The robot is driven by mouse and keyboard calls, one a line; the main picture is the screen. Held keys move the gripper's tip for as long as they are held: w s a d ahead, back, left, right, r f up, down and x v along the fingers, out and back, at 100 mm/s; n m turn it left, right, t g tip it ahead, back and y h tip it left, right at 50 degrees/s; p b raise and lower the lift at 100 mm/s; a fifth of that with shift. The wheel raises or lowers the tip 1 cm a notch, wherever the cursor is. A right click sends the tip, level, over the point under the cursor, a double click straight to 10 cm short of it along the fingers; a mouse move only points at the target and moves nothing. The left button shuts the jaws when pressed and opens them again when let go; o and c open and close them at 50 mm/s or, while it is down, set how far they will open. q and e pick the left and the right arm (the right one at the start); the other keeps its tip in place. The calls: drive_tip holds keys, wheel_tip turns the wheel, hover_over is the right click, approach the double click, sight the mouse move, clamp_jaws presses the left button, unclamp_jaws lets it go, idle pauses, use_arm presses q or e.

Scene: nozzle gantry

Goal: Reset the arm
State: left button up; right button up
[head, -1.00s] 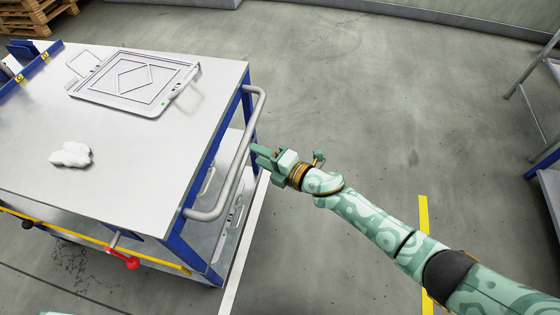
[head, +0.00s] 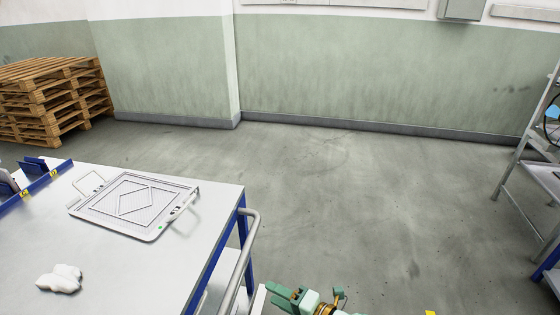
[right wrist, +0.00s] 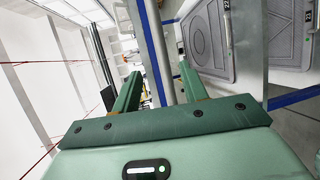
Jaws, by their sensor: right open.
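My right gripper (head: 285,296) is at the bottom edge of the head view, just right of the cart's grey handle (head: 241,262). In the right wrist view its two green fingers (right wrist: 158,92) are spread apart. A grey bar, which looks like the cart handle (right wrist: 154,52), runs up the picture beyond and between the fingers. I cannot tell whether it touches them. My left gripper is not in view.
The cart top (head: 140,255) holds a grey tray (head: 135,204) with wire handles and a crumpled white cloth (head: 60,279). Wooden pallets (head: 52,95) stand at the back left. A metal rack (head: 520,165) stands at the right. The floor between is clear.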

drive_tip(key=w+d+f+m+t+h, duration=0.2)
drive_tip(key=d+f+m+h, duration=0.6)
drive_tip(key=d+f+m, duration=0.55)
drive_tip(key=s+d+f+m+g+h, duration=0.3)
drive_tip(key=s+d+f+m, duration=0.3)
drive_tip(key=s+f, duration=0.4)
drive_tip(key=s+d+f+m+g+h, duration=0.1)
drive_tip(key=s+d+f, duration=0.15)
drive_tip(key=s, duration=0.45)
drive_tip(key=s+d+f+m+g+h, duration=0.1)
drive_tip(key=s+d+f+m+g, duration=0.1)
drive_tip(key=s+f, duration=0.3)
drive_tip(key=s+f+m+g, duration=0.1)
drive_tip(key=s+g, duration=0.1)
drive_tip(key=s, duration=1.3)
drive_tip(key=s+d+f+m+g+p, duration=0.1)
drive_tip(key=s+m+g, duration=0.1)
drive_tip(key=s, duration=1.4)
drive_tip(key=shift+s+d+f+g, duration=0.15)
drive_tip(key=shift+d+f+g, duration=0.15)
drive_tip(key=shift+f+g, duration=0.15)
drive_tip(key=shift+m, duration=0.25)
